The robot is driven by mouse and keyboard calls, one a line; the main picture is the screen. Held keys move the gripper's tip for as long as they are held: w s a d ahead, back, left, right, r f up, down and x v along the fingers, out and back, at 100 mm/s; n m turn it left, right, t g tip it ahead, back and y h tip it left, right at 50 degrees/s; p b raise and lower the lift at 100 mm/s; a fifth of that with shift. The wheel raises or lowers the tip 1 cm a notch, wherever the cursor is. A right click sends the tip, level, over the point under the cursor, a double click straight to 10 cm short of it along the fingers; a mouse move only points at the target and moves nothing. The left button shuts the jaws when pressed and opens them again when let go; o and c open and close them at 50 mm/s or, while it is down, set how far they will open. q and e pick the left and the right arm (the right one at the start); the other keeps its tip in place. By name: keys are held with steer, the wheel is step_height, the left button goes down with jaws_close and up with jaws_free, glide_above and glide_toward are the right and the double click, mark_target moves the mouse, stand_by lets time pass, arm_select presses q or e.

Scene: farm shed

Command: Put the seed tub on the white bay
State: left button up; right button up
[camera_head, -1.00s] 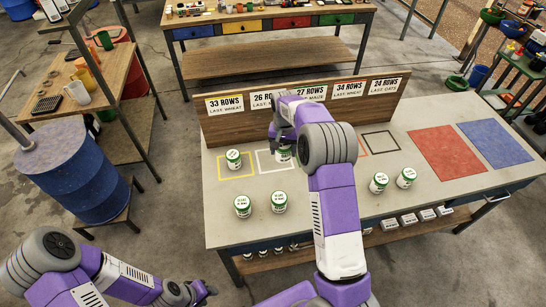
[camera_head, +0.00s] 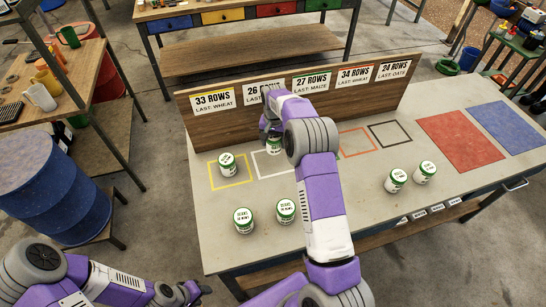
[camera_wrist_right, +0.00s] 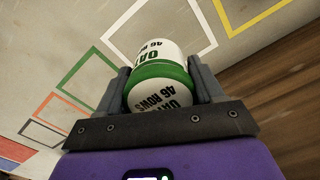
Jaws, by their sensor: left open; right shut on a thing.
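My right gripper (camera_head: 270,130) is shut on a seed tub (camera_head: 273,147), a white tub with a green lid. In the right wrist view the tub (camera_wrist_right: 158,75) sits between both fingers, and its lettering reads 46 ROWS and part of an oats label. The tub is at the back part of the white bay (camera_head: 278,175), a white square outline on the bench; the outline also shows in the wrist view (camera_wrist_right: 211,30). I cannot tell whether the tub touches the bench. My left gripper (camera_head: 196,291) is open and empty, off the bench's front left.
One tub (camera_head: 227,164) stands in the yellow bay (camera_head: 230,187). Several others stand loose nearer the front, two left (camera_head: 243,220) and two right (camera_head: 397,180). A wooden board (camera_head: 230,123) with row signs rises behind the bays. Orange (camera_head: 357,155) and black outlines to the right are empty.

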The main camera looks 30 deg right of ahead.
mark_target(274, 146)
step_height(274, 146, down, 3)
steer(key=shift+w+f, duration=0.15)
steer(key=shift+f, duration=1.8)
steer(key=shift+f+b, duration=0.2)
steer(key=shift+b, duration=0.1)
steer(key=o, duration=1.1)
steer(key=shift+o, duration=0.2)
steer(key=shift+r, duration=0.1)
step_height(274, 146, up, 12)
steer(key=shift+r+p, duration=0.15)
steer(key=shift+p, duration=0.45)
